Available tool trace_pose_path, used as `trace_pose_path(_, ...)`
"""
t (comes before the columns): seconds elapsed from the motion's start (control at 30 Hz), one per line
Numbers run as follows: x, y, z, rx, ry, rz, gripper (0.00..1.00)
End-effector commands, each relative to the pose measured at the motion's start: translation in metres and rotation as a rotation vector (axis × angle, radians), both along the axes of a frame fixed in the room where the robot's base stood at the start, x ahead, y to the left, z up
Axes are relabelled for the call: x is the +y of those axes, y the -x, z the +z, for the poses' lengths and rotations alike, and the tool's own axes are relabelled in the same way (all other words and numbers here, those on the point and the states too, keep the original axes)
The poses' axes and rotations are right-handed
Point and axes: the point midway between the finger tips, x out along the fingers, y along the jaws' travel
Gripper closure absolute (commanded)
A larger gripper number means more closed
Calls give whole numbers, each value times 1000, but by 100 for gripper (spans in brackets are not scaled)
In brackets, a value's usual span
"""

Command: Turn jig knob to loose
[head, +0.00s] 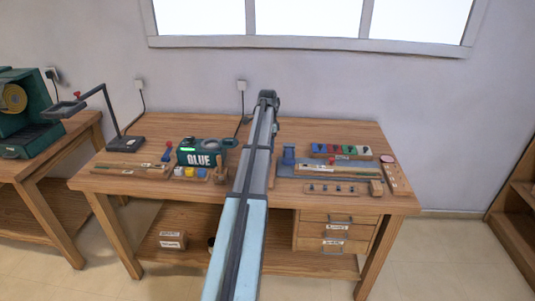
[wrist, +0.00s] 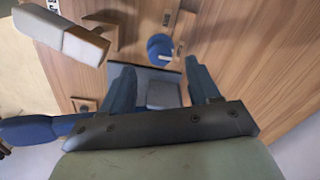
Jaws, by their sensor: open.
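The jig knob appears to be the small round blue knob (wrist: 160,47) with a pale pointer mark in the wrist view. It sits on the wooden surface beyond my fingertips, with small labels (wrist: 180,46) beside it. I cannot read its setting. My gripper (wrist: 158,72) is open, its two dark blue fingers apart. The knob lies ahead of the gap between them, and nothing is visibly gripped. A grey-blue block (wrist: 162,95) on a dark plate shows between the fingers. In the head view my arm crosses the bench middle; its gripper and the knob cannot be made out.
A pale block-shaped piece (wrist: 78,38) and a blue handle-like part (wrist: 40,130) lie left in the wrist view. In the head view, the bench (head: 150,130) holds a glue unit (head: 202,153), a blue fixture (head: 288,156) and a coloured-parts tray (head: 342,151).

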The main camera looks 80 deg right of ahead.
Motion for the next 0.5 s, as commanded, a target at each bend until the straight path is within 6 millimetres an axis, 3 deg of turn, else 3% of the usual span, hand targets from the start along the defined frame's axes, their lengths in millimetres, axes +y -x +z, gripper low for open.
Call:
trace_pose_path(0.2,0,0,-30,0,0,1,39)
trace_pose_path(0.5,0,0,-46,0,1,1,39)
